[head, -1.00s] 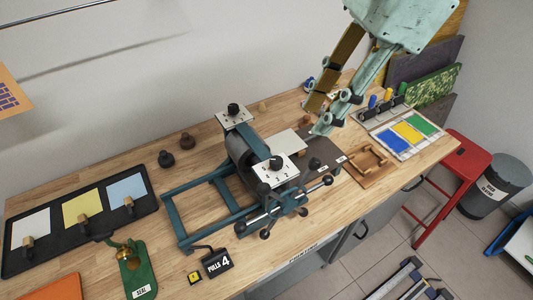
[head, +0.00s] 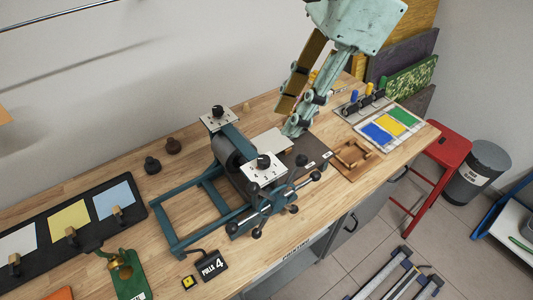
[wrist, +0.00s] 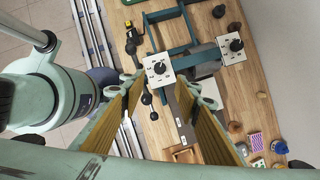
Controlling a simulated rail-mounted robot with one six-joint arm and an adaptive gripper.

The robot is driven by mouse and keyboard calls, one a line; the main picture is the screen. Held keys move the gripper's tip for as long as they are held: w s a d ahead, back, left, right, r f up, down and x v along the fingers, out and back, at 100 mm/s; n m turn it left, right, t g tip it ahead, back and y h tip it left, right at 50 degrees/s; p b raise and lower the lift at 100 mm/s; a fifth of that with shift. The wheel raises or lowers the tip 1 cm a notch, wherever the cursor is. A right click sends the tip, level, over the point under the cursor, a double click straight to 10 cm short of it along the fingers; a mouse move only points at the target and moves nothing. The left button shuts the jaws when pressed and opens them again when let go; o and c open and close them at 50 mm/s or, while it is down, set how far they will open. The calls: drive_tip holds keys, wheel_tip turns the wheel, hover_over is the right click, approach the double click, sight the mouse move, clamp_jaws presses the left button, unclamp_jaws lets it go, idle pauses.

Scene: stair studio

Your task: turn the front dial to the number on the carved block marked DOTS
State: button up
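The front dial (head: 264,161) is a black knob on a white numbered plate on the front of the teal press; in the wrist view the dial (wrist: 158,67) lies beyond my fingers. A similar back dial (head: 217,111) sits on the press's far side. My gripper (head: 293,130) hangs above the bench, behind and right of the front dial. In the wrist view my gripper (wrist: 170,92) is open and empty, its yellow-padded fingers wide apart. A small patterned block (wrist: 256,140) lies at lower right there; I cannot read any DOTS mark or carved number.
A star-handled wheel (head: 280,208) projects from the press front. A sign reading "PULLS 4" (head: 210,266) and a green stamp (head: 127,272) stand at the front left. A wooden frame (head: 352,155) and colored tray (head: 390,125) lie right.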

sight(264, 158)
drive_tip(key=b+x, duration=0.2)
drive_tip(key=x, duration=1)
drive_tip(key=shift+a+b, duration=0.1)
drive_tip(key=shift+b, duration=0.3)
drive_tip(key=c, duration=0.8)
drive_tip(key=shift+c, duration=0.2)
